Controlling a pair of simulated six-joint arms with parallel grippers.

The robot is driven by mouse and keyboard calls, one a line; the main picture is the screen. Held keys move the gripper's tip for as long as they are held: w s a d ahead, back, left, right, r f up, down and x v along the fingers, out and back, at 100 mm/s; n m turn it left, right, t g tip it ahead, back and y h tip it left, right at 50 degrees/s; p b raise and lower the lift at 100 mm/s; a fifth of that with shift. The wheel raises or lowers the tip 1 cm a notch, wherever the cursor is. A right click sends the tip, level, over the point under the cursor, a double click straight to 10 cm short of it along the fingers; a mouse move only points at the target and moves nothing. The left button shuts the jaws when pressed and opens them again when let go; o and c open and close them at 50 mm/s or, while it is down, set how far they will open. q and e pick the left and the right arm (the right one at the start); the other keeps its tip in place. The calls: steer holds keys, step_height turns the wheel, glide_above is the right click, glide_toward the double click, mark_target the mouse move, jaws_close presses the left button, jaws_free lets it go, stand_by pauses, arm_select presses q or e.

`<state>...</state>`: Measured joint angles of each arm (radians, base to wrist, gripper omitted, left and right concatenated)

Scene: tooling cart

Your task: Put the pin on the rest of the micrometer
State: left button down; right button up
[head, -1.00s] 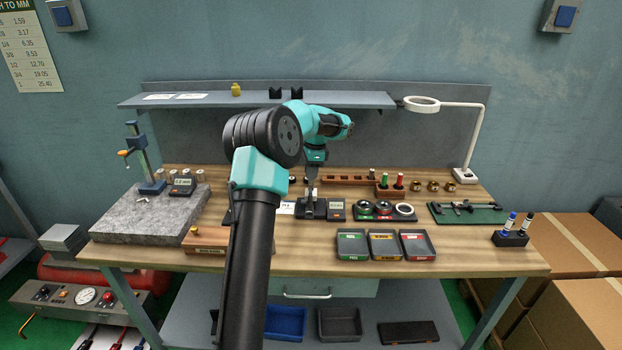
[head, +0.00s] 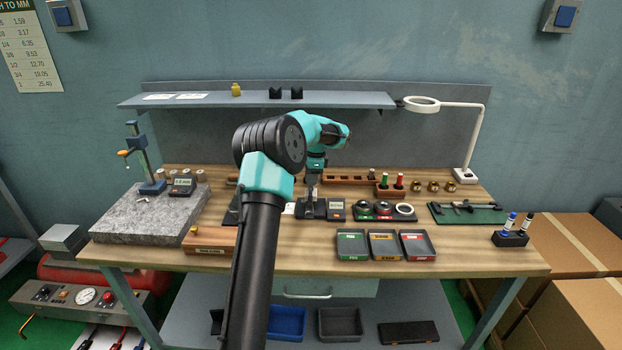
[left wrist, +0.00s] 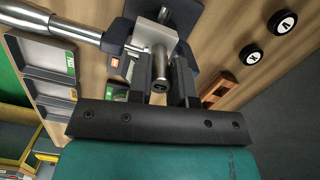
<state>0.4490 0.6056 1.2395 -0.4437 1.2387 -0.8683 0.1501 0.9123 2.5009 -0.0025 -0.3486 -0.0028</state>
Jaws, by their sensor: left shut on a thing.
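My left gripper (head: 312,194) points down over the micrometer (head: 312,208), near the middle of the bench. In the left wrist view the gripper (left wrist: 162,82) is shut on a grey metal pin (left wrist: 159,68), whose round dark-marked end faces the camera. The micrometer shows there as a silver barrel (left wrist: 62,24) at upper left. A pale block, likely its rest (left wrist: 152,36), lies just beyond the pin, and the two overlap in the picture. I cannot tell whether they touch. In the head view the gripper hides the pin. My right gripper is not in view.
A small display (head: 336,208) stands just right of the micrometer. Ring gauges (head: 383,208) lie farther right, and green, orange and red-labelled trays (head: 351,246) stand in front. A granite plate (head: 140,220) with a stand fills the left. A wooden rack (head: 350,180) is behind.

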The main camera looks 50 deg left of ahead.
arm_select(q)
steer(key=c, duration=1)
jaws_free()
steer(key=shift+f, duration=0.1)
steer(key=shift+c, duration=0.2)
step_height(320, 180, up, 12)
steer(key=w, duration=0.1)
steer(key=shift+d, duration=0.45)
steer(key=shift+w, duration=0.1)
